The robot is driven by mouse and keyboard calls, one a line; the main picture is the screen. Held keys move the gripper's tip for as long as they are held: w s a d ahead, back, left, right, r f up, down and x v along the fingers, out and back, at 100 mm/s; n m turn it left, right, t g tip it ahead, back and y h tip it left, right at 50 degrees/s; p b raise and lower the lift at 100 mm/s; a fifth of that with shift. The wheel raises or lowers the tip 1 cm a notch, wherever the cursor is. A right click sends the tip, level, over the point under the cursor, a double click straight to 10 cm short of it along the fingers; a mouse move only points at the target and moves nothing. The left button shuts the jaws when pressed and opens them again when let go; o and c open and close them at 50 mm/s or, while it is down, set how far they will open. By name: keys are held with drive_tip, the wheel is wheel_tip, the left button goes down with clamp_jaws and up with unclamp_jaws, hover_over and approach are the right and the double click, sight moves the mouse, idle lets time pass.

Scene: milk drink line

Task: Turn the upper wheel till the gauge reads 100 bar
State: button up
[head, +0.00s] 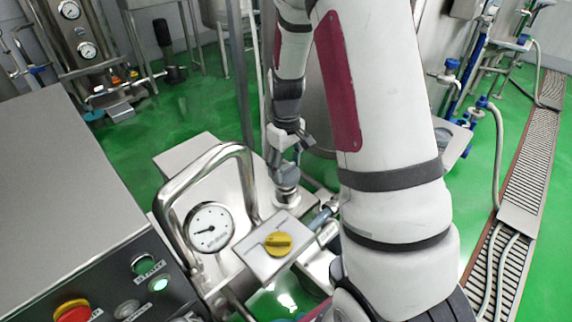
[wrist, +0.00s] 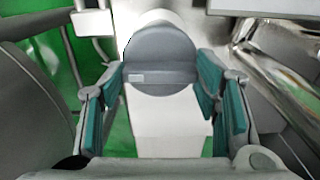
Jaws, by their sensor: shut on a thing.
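The upper wheel is a grey round knob (wrist: 160,58) with a raised bar across it and a small light mark. It sits between the teal pads of my gripper (wrist: 161,88) in the wrist view. In the head view the grey wheel (head: 286,177) stands behind the bent steel pipe, and my gripper (head: 287,162) comes down on it from above, shut on it. The fingers partly hide the wheel. The gauge (head: 209,228) is a white round dial left of the wheel. Its dark needle points left and slightly down; the numbers are too small to read.
A yellow knob (head: 278,243) sits on a steel box in front of the wheel. A bent steel pipe (head: 245,165) arches beside the gauge. A control panel (head: 110,290) with a red button is at lower left. Green floor lies behind.

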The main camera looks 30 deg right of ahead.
sight(286, 167)
drive_tip(key=shift+m, duration=0.3)
drive_tip(key=m, duration=0.3)
drive_tip(key=shift+m, duration=2.4)
drive_tip(key=o, duration=1.1)
drive_tip(key=shift+o, duration=0.2)
wheel_tip(286, 167, up, 12)
